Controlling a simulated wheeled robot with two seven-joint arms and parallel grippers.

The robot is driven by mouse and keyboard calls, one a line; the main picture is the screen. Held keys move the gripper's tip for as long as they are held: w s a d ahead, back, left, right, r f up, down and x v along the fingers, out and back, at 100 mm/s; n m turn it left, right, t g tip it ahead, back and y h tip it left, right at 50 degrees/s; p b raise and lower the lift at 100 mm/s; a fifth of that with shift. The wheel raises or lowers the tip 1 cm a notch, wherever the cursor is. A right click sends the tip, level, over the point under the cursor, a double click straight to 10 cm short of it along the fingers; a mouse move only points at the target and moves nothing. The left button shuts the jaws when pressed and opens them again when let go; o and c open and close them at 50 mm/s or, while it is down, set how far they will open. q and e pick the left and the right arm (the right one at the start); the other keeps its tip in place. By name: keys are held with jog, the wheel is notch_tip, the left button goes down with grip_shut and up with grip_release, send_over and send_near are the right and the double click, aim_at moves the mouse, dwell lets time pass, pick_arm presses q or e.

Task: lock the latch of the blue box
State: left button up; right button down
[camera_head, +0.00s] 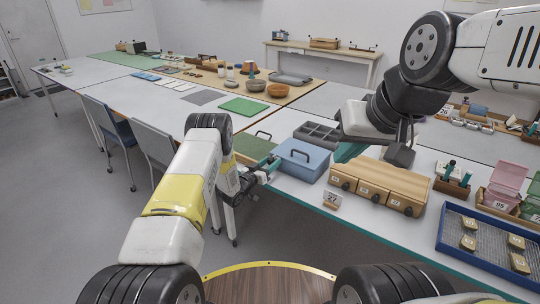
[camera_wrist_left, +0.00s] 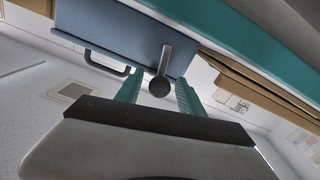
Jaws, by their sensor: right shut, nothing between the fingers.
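The blue box (camera_head: 302,160) stands near the table's front edge, its lid down with a dark handle on top. In the left wrist view the blue box (camera_wrist_left: 125,28) appears turned over, and its latch (camera_wrist_left: 164,60) is a grey lever with a dark round knob. My left gripper (camera_head: 268,170) is at the front left of the box. In its wrist view the teal fingers are apart, one on each side of the knob; I cannot tell whether they touch it. My right gripper (camera_head: 400,154) is shut and empty above the table, behind the wooden drawers.
The wooden drawer unit (camera_head: 378,187) stands right of the box, with a number 27 card (camera_head: 332,199) in front. A grey divided tray (camera_head: 318,133) is behind the box and a green box (camera_head: 252,146) is to its left. A blue-rimmed tray (camera_head: 487,259) lies at the right.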

pick_arm(q)
grip_shut()
jog(key=shift+s+d+m, duration=0.15)
jog(key=shift+d+m, duration=0.05)
jog(key=shift+m, duration=0.45)
jog(key=shift+s+d+m, duration=0.1)
jog(key=shift+d+m, duration=0.05)
jog(key=shift+m, duration=0.5)
jog(key=shift+o, duration=0.9)
grip_release()
jog(key=v, duration=0.8)
jog(key=shift+w+r, duration=0.1)
